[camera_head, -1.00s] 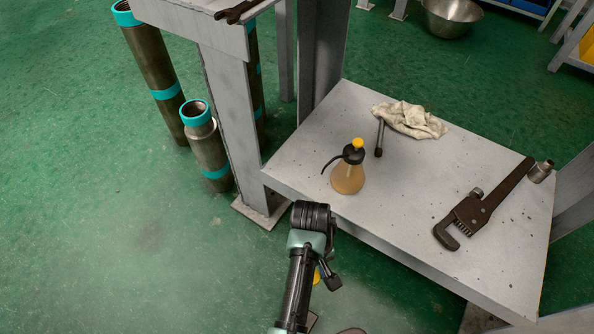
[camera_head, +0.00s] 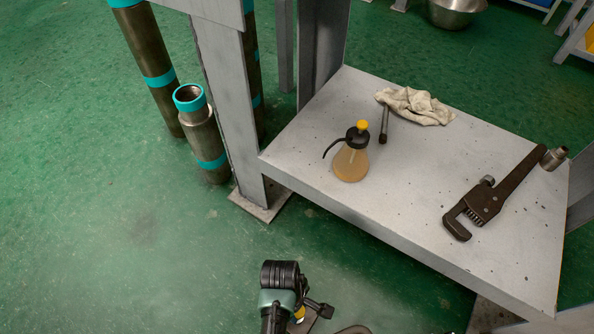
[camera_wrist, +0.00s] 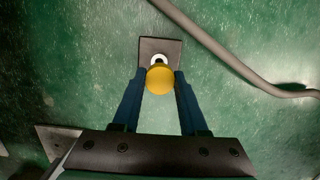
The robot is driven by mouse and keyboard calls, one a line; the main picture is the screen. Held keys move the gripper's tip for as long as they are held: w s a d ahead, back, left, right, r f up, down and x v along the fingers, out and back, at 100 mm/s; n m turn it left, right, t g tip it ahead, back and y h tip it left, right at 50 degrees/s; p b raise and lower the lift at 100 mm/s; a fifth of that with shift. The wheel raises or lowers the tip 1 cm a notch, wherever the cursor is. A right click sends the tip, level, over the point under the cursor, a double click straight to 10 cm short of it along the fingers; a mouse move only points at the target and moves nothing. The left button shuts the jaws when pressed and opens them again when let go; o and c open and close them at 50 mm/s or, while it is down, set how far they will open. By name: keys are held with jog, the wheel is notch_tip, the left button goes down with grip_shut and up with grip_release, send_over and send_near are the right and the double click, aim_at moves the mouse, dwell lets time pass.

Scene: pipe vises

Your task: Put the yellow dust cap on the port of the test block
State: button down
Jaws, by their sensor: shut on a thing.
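My gripper (camera_wrist: 160,82) is shut on the yellow dust cap (camera_wrist: 160,80), a round cap held between the two blue fingertips in the wrist view. Beyond the cap, partly hidden by it, is a grey-brown square piece (camera_wrist: 147,47) with a white ring (camera_wrist: 158,60) on it. This may be the test block and its port, but I cannot tell for sure. The gap between cap and ring cannot be judged. In the head view the cap (camera_head: 299,314) shows as a small yellow patch beside my wrist, low in the picture.
A grey bent tube (camera_wrist: 235,62) crosses the upper right of the wrist view. In the head view, a grey shelf (camera_head: 330,155) holds an oil can (camera_head: 350,160), a rag (camera_head: 420,106) and a pipe wrench (camera_head: 490,195). Pipes (camera_head: 205,140) stand at left. Green floor lies open at lower left.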

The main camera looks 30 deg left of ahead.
aim_at(297, 314)
jog(key=shift+f+b, duration=2.05)
jog(key=shift+f, duration=0.8)
jog(key=shift+p, duration=0.9)
jog(key=shift+f+b, duration=1.05)
jog(key=shift+f, duration=0.3)
jog(key=shift+c, duration=1.8)
grip_release()
notch_tip(297, 314, up, 13)
jog(key=a+p, duration=0.2)
jog(key=p, duration=0.7)
jog(key=shift+p, duration=0.35)
